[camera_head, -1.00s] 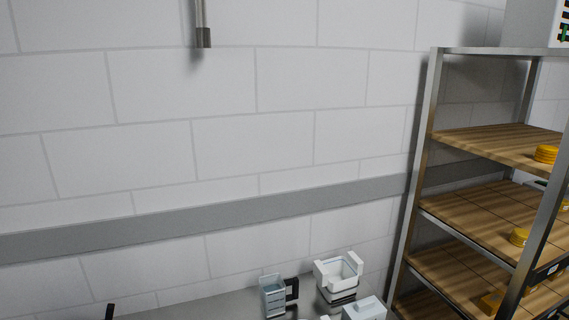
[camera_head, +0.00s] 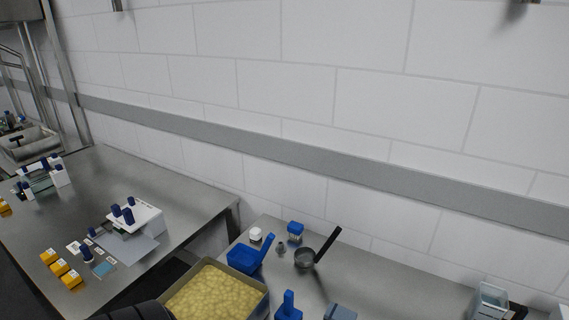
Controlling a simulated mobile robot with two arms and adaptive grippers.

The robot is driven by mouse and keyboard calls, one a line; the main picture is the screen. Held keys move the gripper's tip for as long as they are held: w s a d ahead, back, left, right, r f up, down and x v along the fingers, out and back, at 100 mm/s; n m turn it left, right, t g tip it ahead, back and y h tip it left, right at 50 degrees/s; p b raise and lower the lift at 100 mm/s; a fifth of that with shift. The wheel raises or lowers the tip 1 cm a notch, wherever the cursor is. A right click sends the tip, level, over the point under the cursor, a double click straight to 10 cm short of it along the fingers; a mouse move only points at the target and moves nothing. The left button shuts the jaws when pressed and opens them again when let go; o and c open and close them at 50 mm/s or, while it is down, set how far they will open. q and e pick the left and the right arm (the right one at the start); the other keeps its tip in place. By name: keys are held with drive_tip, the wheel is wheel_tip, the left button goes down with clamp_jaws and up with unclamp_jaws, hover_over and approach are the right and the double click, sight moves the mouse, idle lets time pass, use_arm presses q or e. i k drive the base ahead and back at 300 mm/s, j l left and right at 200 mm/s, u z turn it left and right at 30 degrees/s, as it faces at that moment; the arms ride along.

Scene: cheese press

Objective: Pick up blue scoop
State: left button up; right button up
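A blue scoop (camera_head: 243,260) with a handle slanting up to the right lies on the steel table just behind a tray of yellow curds. A second blue item with an upright handle (camera_head: 288,309) is at the bottom edge, partly cut off; I cannot tell whether it is also a scoop. A dark rounded shape at the bottom left, in front of the tray, looks like part of my arm. No gripper fingers show in the head view.
The tray of yellow curds (camera_head: 259,307) is at the table's left front. A metal ladle with a black handle (camera_head: 305,259), a white jar (camera_head: 255,236) and a blue-capped container (camera_head: 295,231) stand behind. A separate steel table (camera_head: 185,192) is left. Bare tabletop lies right of the ladle.

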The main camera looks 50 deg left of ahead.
sight(243, 258)
drive_tip(key=u, duration=1.85)
drive_tip(key=k+l+z, duration=0.2)
drive_tip(key=z, duration=0.15)
drive_tip(key=k+l+z, duration=0.35)
drive_tip(key=i+j, duration=0.05)
drive_tip(key=i, duration=0.05)
